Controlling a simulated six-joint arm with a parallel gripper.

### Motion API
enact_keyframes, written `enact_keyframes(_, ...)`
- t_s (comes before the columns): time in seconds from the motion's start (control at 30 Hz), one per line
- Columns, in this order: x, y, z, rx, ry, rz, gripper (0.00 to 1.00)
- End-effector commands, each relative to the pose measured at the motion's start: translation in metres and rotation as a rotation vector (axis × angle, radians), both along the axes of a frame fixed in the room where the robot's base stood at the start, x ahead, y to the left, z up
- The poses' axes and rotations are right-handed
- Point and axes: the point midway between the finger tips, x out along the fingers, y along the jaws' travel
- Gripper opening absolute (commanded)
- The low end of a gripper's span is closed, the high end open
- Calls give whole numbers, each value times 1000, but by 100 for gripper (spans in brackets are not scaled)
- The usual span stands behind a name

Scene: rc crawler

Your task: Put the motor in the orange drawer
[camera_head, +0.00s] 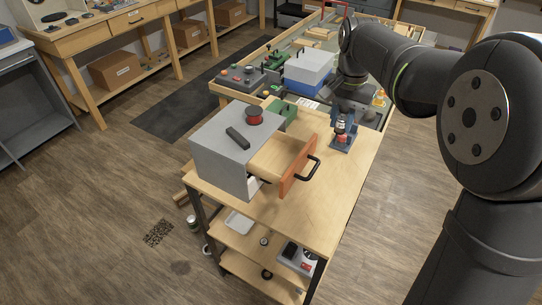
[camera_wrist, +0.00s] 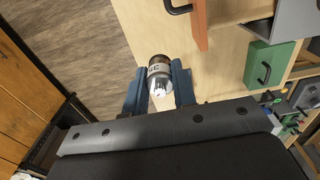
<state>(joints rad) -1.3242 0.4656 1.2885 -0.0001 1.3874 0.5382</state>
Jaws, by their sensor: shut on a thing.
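The motor (camera_wrist: 160,74), a small cylinder with a silver end and a reddish-brown part, is held between the blue fingers of my gripper (camera_wrist: 158,90). In the head view my gripper (camera_head: 343,138) is shut on the motor (camera_head: 341,125), over the right part of the wooden cart top. The orange drawer (camera_head: 298,165) is pulled out of a grey cabinet (camera_head: 222,150), with its black handle facing right. The motor is outside the drawer, to its upper right. The drawer front also shows at the top of the wrist view (camera_wrist: 200,22).
A black bar and a red-and-black round part (camera_head: 254,117) lie on the cabinet. A green drawer (camera_head: 284,114) is open behind it. A workbench with a blue-and-white box (camera_head: 308,72) stands beyond. The cart top (camera_head: 312,208) is clear in front.

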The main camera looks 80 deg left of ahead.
Motion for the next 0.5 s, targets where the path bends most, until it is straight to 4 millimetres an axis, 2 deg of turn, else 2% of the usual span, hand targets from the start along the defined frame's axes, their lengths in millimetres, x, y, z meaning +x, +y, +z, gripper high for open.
enact_keyframes(0.03, -12, -9, 3, 2, -1, 4, 0)
enact_keyframes(0.1, -22, -19, 5, 2, -1, 2, 0)
enact_keyframes(0.27, -36, -32, 7, 0, 0, 1, 0)
enact_keyframes(0.37, -46, -31, 3, -1, 0, 2, 0)
enact_keyframes(0.5, -68, -17, -14, -4, 1, 6, 0)
